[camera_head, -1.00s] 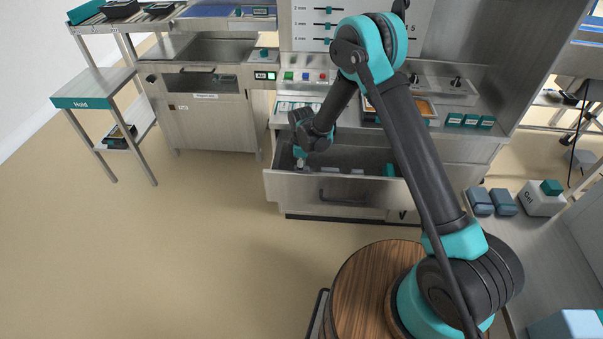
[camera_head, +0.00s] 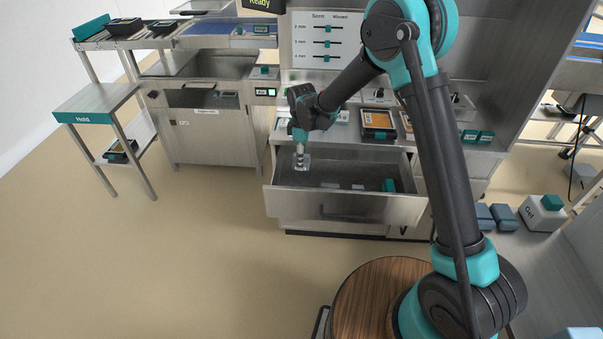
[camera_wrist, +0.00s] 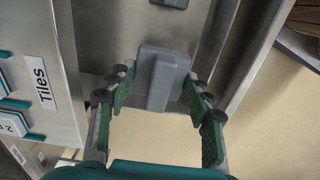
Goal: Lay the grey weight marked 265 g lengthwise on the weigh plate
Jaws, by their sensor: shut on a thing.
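My gripper (camera_wrist: 158,95) is shut on a grey weight (camera_wrist: 163,72), a block with a raised ridge, held between the green finger pads in the wrist view. In the head view my gripper (camera_head: 300,145) is over the left end of the open drawer (camera_head: 330,208), with the weight (camera_head: 301,163) below its fingers, near rim height. No 265 g mark can be read on it. I cannot pick out the weigh plate with certainty.
The drawer holds small grey pieces (camera_head: 345,186) and a teal piece (camera_head: 389,185). Above it, the counter carries dark trays (camera_head: 378,122). A small lit display (camera_head: 265,92) is at the left. A Hold shelf (camera_head: 95,105) stands far left. The floor before the drawer is clear.

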